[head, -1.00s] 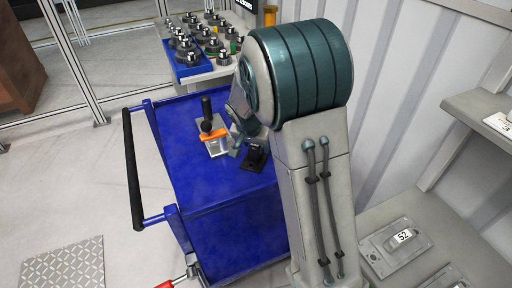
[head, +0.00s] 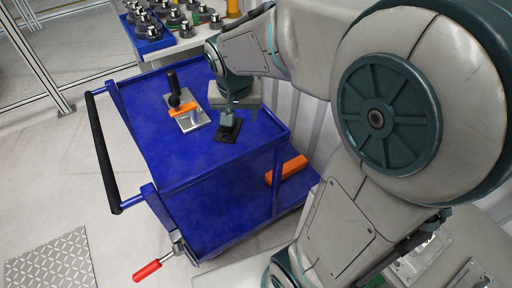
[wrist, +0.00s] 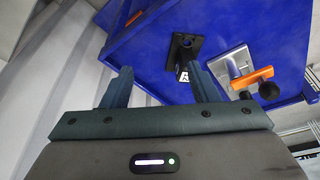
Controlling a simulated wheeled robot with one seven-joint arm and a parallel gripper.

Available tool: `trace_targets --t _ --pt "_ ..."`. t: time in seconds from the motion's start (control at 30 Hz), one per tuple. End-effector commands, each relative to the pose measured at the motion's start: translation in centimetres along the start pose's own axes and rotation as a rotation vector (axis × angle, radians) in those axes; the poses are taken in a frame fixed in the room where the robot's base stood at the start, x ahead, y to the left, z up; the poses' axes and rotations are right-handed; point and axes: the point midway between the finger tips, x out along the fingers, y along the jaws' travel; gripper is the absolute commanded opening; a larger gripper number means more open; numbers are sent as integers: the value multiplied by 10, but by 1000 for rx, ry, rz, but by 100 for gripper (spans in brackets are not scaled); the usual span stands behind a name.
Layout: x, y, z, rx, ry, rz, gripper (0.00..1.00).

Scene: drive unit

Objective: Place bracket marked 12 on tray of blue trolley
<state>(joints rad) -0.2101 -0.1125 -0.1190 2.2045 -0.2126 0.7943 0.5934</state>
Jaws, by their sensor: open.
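The blue trolley has a flat upper tray (head: 165,150). A small black bracket (head: 228,128) stands on that tray near its right edge. It also shows in the wrist view (wrist: 186,46), with a pale label on it that I cannot read clearly. My gripper (head: 231,110) is just above and behind the bracket in the head view, partly hidden by my wrist. In the wrist view my gripper (wrist: 160,70) is open, with nothing between its two fingers. The bracket is beyond the fingertips, nearer the right finger.
A metal plate with an orange clamp and black handle (head: 186,108) lies on the tray left of the bracket. An orange block (head: 287,170) is on the lower shelf. A table at the back holds several round parts in a blue bin (head: 149,42). A corrugated wall stands behind.

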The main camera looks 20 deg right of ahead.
Motion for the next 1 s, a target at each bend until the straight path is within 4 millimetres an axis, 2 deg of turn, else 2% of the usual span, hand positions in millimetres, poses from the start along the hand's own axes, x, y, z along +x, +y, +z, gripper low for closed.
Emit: trace_targets --t 0.03,0.2,0.3,0.43,0.6,0.9,1.0 --pt "-8 10 15 -32 -7 -15 54" --pt "-25 34 65 -169 -33 -60 54" --pt "-30 43 90 -240 -41 -79 54" --pt "-32 50 112 -306 -45 -96 54" --pt "-33 52 123 -341 -49 -104 54" --pt "-33 52 123 -343 -49 -105 54" --pt "-33 52 123 -343 -49 -105 36"
